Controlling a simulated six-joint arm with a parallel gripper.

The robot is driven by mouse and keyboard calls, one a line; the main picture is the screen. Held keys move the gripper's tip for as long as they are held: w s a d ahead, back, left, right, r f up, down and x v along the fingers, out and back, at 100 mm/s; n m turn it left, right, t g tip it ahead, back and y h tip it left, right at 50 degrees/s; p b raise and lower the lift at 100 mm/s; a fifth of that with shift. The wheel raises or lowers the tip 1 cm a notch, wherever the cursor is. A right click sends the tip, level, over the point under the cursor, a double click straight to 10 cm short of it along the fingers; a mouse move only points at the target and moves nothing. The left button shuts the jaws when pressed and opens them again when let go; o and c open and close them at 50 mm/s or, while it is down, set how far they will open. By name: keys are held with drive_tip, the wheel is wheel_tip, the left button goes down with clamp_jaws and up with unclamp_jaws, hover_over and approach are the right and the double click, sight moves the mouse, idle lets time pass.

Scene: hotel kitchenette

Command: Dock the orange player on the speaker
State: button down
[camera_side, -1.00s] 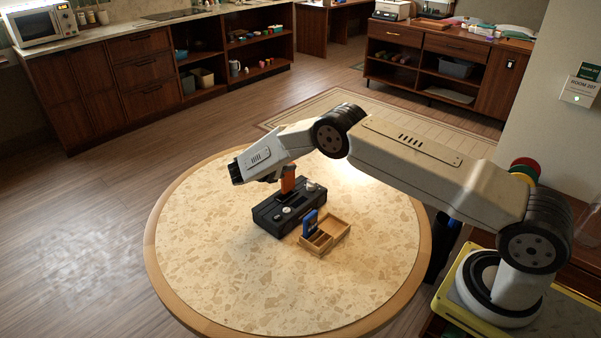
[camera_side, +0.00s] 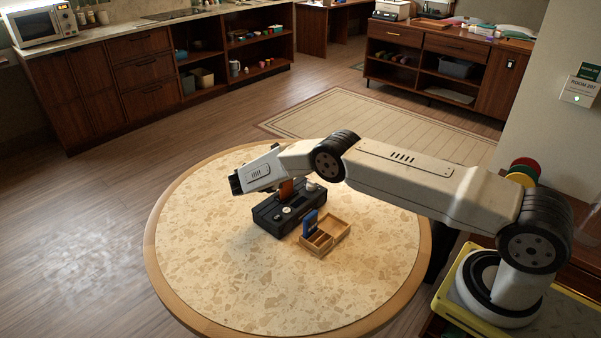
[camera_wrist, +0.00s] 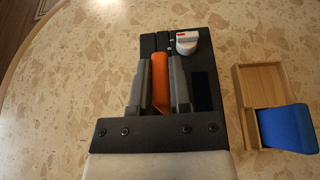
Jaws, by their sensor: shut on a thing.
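The orange player (camera_side: 286,188) stands upright between the fingers of my gripper (camera_side: 283,181), which is shut on it. In the wrist view the orange player (camera_wrist: 161,84) shows as a narrow slab between the two grey fingers of my gripper (camera_wrist: 161,88). The black speaker (camera_side: 286,218) lies on the round table under the gripper. The player's lower end is at the speaker's top; I cannot tell if it is seated in a slot. In the wrist view the speaker (camera_wrist: 204,60) shows behind the fingers, with a white knob (camera_wrist: 187,42) at its far edge.
A wooden tray (camera_side: 337,229) with compartments sits just right of the speaker, with a blue player (camera_side: 310,223) standing in it. The blue player (camera_wrist: 288,127) also shows in the wrist view. The round table (camera_side: 220,270) is clear at the front and left.

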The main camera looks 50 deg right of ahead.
drive_tip(key=shift+f, duration=0.15)
drive_tip(key=c, duration=0.6)
unclamp_jaws()
drive_tip(key=shift+a, duration=0.1)
drive_tip(key=v, duration=1.2)
